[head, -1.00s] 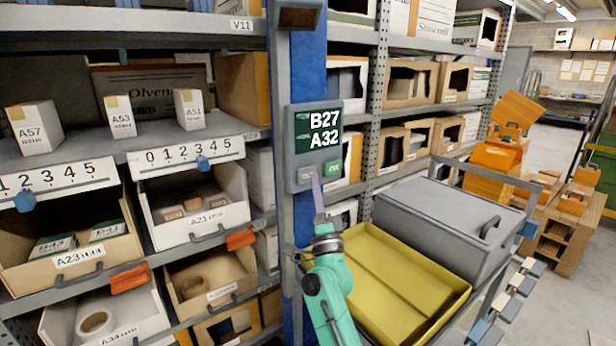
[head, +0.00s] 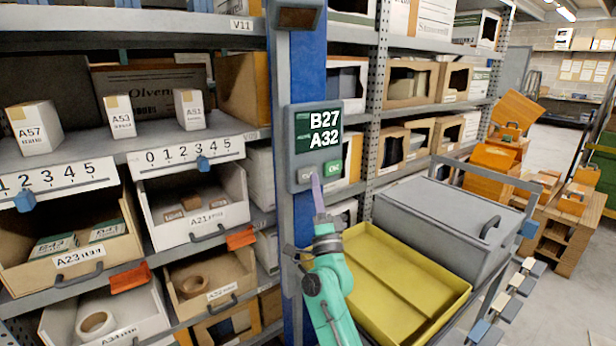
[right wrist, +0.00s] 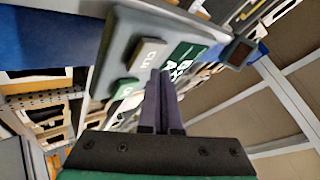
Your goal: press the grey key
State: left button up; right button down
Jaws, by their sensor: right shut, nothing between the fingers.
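The grey key (head: 305,175) sits at the lower left of a small grey panel (head: 297,147) on the blue rack post, left of a green key (head: 333,168). The panel's dark screen reads B27 and A32. My right gripper (head: 316,179) is shut and empty, its fingertips in front of the grey key's right part. In the right wrist view the fingertips (right wrist: 160,76) lie beside the grey key (right wrist: 149,54), overlapping its edge. The green key (right wrist: 125,89) is to their left. I cannot tell whether the tips touch the key. My left gripper is out of view.
Racks with labelled bins (head: 190,231) stand left of the post (head: 308,80). A yellow tray (head: 440,298) and a grey lidded box (head: 430,205) stand close on the right of my right arm. Orange boxes (head: 495,160) and open floor lie farther right.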

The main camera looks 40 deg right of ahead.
jog(key=shift+w, duration=0.45)
jog(key=shift+w, duration=0.45)
dwell(0.8)
jog(key=shift+s, duration=0.9)
jog(key=shift+s, duration=0.1)
jog(key=s+p, duration=0.1)
jog(key=s, duration=0.3)
jog(key=shift+s, duration=0.4)
